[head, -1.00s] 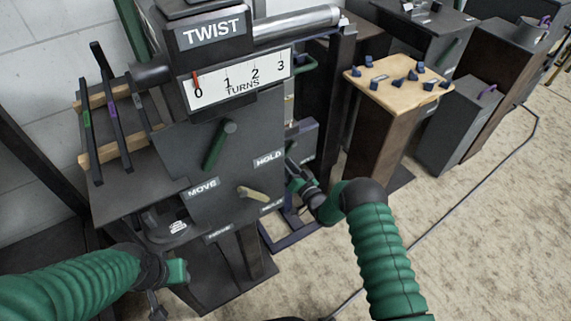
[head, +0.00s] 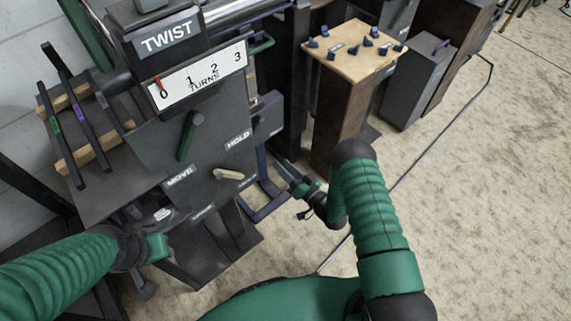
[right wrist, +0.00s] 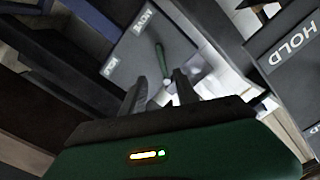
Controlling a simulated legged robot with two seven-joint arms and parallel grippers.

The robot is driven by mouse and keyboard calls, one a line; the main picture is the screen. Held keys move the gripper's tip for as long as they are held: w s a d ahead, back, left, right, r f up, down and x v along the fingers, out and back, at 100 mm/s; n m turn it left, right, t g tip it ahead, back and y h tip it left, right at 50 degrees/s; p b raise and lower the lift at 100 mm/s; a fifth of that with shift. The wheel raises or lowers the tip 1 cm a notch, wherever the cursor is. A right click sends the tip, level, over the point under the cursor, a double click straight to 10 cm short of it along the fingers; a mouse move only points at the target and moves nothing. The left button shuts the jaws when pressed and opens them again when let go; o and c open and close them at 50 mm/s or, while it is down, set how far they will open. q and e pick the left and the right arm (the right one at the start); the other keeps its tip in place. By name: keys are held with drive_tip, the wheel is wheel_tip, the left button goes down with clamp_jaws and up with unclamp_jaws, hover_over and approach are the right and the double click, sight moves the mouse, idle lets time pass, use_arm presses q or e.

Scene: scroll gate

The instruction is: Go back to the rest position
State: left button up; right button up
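The grey TWIST machine (head: 160,150) stands at left centre in the head view. Its dial (head: 200,78) has a red pointer at 0. A green handle (head: 189,136) slants on its front, with a pale lever (head: 229,174) lower down by the MOVE and HOLD labels. My right gripper (head: 284,170) is right of the machine, apart from it. In the right wrist view its two fingers (right wrist: 160,80) are spread and empty, with a panel marked MOVE beyond. My left gripper (head: 148,286) is low at left before the machine, its fingers too dark to read.
A wooden-topped pedestal (head: 340,60) with several blue pieces stands behind my right arm. A rack (head: 85,120) with dark bars is at left. A dark blue floor frame (head: 268,190) lies near my right gripper. A cable (head: 425,155) crosses the open floor at right.

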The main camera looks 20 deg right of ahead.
drive_tip(key=shift+s, duration=0.35)
drive_tip(key=w+d+r+n+g+h, duration=0.2)
drive_tip(key=w+r+g+h, duration=0.1)
drive_tip(key=w+r+g, duration=0.15)
drive_tip(key=s+r+g+h, duration=0.2)
drive_tip(key=s+r+g, duration=0.15)
drive_tip(key=r, duration=0.25)
drive_tip(key=s+a+r+n+g+h+p, duration=0.1)
drive_tip(key=s+r+g, duration=0.25)
drive_tip(key=s, duration=0.85)
drive_tip(key=s+a+r+g+p, duration=0.1)
drive_tip(key=s+r+g, duration=0.3)
drive_tip(key=s, duration=0.7)
wheel_tip(320, 180, up, 29)
drive_tip(key=t+p, duration=0.1)
drive_tip(key=p, duration=2.6)
drive_tip(key=shift+a+f, duration=0.15)
